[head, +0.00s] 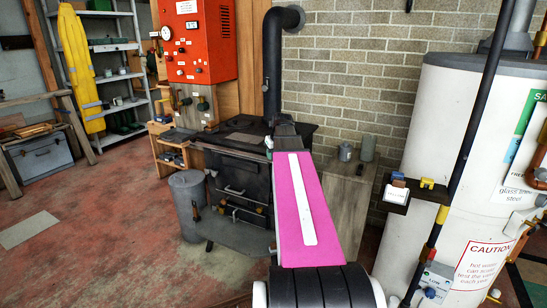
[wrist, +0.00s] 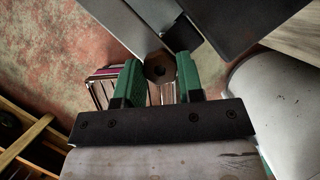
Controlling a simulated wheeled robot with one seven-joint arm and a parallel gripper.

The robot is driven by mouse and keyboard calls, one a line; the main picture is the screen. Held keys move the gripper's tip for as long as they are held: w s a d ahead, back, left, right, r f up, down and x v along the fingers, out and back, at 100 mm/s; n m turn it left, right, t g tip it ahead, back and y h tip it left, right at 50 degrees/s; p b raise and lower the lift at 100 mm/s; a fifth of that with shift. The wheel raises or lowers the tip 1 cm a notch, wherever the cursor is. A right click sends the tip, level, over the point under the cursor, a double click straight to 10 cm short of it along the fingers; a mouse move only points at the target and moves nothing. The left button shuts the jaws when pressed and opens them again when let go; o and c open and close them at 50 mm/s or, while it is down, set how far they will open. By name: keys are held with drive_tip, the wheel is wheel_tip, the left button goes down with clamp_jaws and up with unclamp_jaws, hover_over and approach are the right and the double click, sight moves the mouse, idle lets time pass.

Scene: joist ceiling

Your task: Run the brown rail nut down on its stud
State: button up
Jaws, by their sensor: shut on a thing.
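The brown rail nut (wrist: 159,68) shows in the wrist view as a dark brown six-sided piece with a darker centre. My gripper (wrist: 155,75) has two green fingers, one on each side of the nut, and is shut on it. Dark grey flat metal pieces (wrist: 205,25) lie just beyond the nut, at the top of the wrist view. I cannot make out the stud, or whether the nut is threaded on it. In the head view my magenta arm reaches toward the black stove (head: 238,185) and the nut is hidden.
A white tank (head: 450,150) with pipes stands close on the right. A grey cylinder bin (head: 188,205) stands left of the stove. A wooden cabinet (head: 345,195) stands right of my arm. The red floor at left is open.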

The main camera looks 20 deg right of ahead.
drive_tip(key=shift+r, duration=0.1)
drive_tip(key=shift+m+h, duration=0.6)
drive_tip(key=shift+m, duration=0.8)
clamp_jaws()
drive_tip(key=o, duration=1.1)
unclamp_jaws()
